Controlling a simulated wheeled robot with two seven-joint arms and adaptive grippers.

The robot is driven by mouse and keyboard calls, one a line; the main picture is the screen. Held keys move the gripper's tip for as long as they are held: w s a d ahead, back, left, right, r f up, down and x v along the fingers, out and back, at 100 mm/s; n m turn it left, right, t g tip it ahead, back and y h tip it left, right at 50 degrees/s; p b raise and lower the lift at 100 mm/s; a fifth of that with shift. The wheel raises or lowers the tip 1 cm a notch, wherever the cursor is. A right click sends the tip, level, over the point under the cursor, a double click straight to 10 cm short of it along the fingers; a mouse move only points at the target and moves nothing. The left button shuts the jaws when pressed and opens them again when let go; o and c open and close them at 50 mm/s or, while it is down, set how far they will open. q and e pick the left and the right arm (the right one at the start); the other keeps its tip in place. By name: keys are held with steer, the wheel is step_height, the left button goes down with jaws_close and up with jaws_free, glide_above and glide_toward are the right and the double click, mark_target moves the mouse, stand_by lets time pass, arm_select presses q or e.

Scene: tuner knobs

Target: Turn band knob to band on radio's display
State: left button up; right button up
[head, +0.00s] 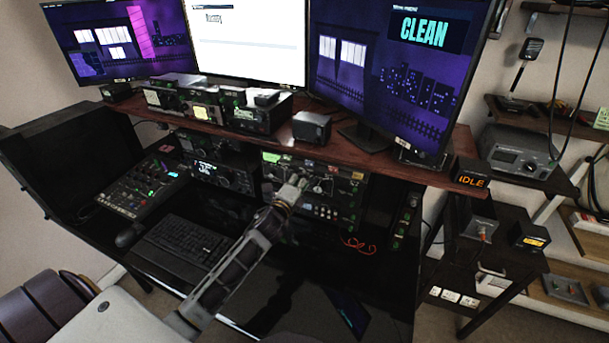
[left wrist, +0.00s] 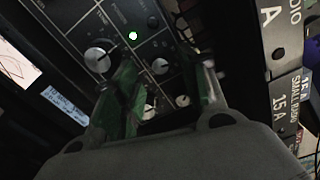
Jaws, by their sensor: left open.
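The black radio panel (head: 340,188) stands under the wooden shelf, with a small lit greenish display (head: 271,157) at its upper left. My left gripper (head: 293,186) reaches its front from the lower left and covers part of it. In the left wrist view the open fingers (left wrist: 168,78) are in front of the panel, with small silver knobs (left wrist: 160,66) between them. A larger silver knob (left wrist: 100,55) is just left of the left finger. The labels are too blurred to tell which is the band knob. My right gripper is not in view.
A keyboard (head: 182,243) and a mixer (head: 140,188) lie on the dark desk left of the radio. A red cable (head: 358,244) lies below the radio. Monitors (head: 395,70) stand above the shelf. An orange "IDLE" sign (head: 472,181) is at the shelf's right end.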

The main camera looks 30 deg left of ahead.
arm_select(q)
steer(key=shift+w+a, duration=0.1)
steer(key=shift+w, duration=1.25)
steer(key=shift+c, duration=0.4)
jaws_close()
